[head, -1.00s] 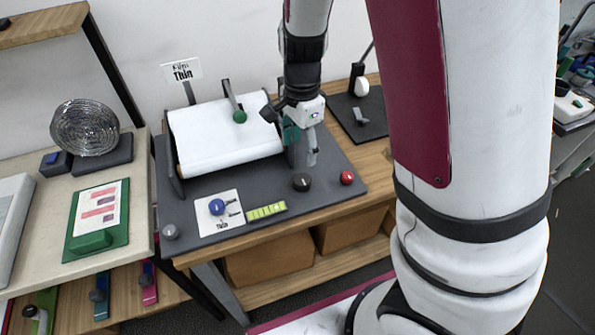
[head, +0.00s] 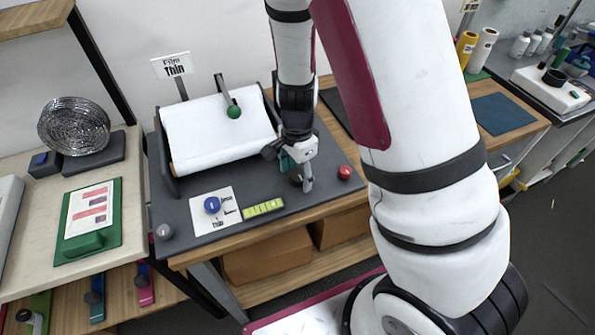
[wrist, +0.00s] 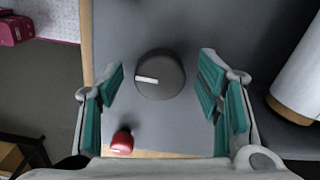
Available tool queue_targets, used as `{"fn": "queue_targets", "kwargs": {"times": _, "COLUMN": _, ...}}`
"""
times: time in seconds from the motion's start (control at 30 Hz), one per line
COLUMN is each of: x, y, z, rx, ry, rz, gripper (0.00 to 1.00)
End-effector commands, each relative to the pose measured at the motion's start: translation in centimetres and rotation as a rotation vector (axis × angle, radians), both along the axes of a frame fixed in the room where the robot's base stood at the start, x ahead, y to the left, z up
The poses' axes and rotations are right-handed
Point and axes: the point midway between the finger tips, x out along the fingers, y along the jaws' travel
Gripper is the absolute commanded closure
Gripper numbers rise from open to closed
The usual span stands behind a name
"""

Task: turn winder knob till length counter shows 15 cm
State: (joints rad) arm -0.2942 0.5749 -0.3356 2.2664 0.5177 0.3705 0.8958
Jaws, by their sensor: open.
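The winder knob (wrist: 160,76) is dark and round with a white pointer mark that points left in the wrist view. My gripper (wrist: 160,84) is open, with its teal-padded fingers to either side of the knob and apart from it. In the head view my gripper (head: 303,178) hangs over the knob and hides most of it. The yellow-green strip (head: 263,208), which looks like the length counter, lies on the grey base left of the gripper. Its reading is too small to tell.
A red button (head: 344,172) stands close right of my gripper; it also shows in the wrist view (wrist: 122,141). A white film roll (head: 217,135) lies behind, with a green-knobbed lever (head: 234,111). A blue knob (head: 212,205) sits on a white card.

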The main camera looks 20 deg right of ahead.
Motion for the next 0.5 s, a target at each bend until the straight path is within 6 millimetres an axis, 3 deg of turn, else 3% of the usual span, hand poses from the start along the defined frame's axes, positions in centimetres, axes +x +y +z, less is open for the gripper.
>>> {"fn": "queue_targets", "kwargs": {"times": 0.03, "x": 0.0, "y": 0.0, "z": 0.01, "rx": 0.0, "ry": 0.0, "rz": 0.0, "gripper": 0.41}}
{"fn": "queue_targets", "kwargs": {"times": 0.23, "x": -0.01, "y": 0.0, "z": 0.02, "rx": 0.0, "ry": 0.0, "rz": 0.0, "gripper": 0.86}}
{"fn": "queue_targets", "kwargs": {"times": 0.5, "x": -0.02, "y": 0.0, "z": 0.03, "rx": 0.0, "ry": 0.001, "rz": 0.011, "gripper": 0.89}}
